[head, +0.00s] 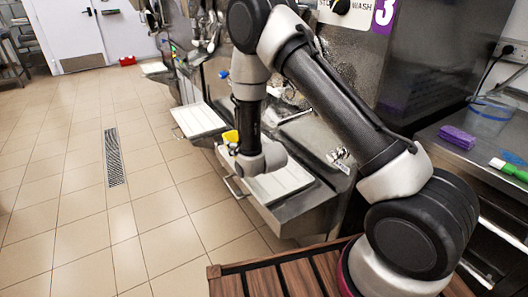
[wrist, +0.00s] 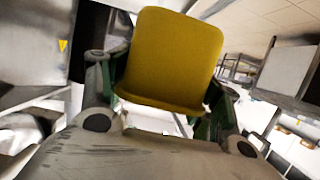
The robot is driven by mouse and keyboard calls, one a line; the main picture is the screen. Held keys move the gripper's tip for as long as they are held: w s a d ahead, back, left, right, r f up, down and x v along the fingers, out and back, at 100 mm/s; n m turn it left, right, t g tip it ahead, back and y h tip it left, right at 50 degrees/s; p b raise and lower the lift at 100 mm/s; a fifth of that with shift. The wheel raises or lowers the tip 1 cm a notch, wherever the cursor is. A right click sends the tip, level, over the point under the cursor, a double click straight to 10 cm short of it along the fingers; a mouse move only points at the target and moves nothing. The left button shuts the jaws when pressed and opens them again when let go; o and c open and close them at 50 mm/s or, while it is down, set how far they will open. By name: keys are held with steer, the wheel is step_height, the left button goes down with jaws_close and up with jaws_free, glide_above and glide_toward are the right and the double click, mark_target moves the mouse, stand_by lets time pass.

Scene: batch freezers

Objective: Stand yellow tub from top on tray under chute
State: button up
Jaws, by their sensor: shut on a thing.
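The yellow tub (wrist: 172,58) is held between the two fingers of my gripper (wrist: 163,82), which is shut on it. In the head view only a small part of the yellow tub (head: 230,136) shows, left of my arm; the arm hides the gripper's fingers. The tub appears above or beside the left edge of the nearest white tray (head: 278,182); I cannot tell whether they touch. This tray is on the front of the machine marked 3 (head: 385,14). The chute is not clear behind my arm.
Other white trays (head: 200,120) stand at machines farther back. At right, a steel counter holds a purple block (head: 457,137), a clear bucket (head: 488,116) and a green-handled tool (head: 508,169). The tiled floor at left is open, with a drain grate (head: 113,157).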

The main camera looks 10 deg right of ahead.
steer(key=w+d, duration=0.3)
steer(key=d, duration=0.7)
steer(key=shift+w+d+f, duration=0.1)
steer(key=shift+d+f, duration=0.05)
steer(key=shift+f, duration=1)
steer(key=shift+w+d+f, duration=0.1)
steer(key=shift+f, duration=1.1)
steer(key=shift+w+d+f, duration=0.1)
steer(key=shift+d+f, duration=0.05)
steer(key=shift+f, duration=1)
steer(key=shift+f, duration=0.1)
steer(key=o, duration=1.2)
steer(key=shift+o, duration=0.2)
steer(key=v, duration=1.2)
steer(key=shift+s, duration=0.1)
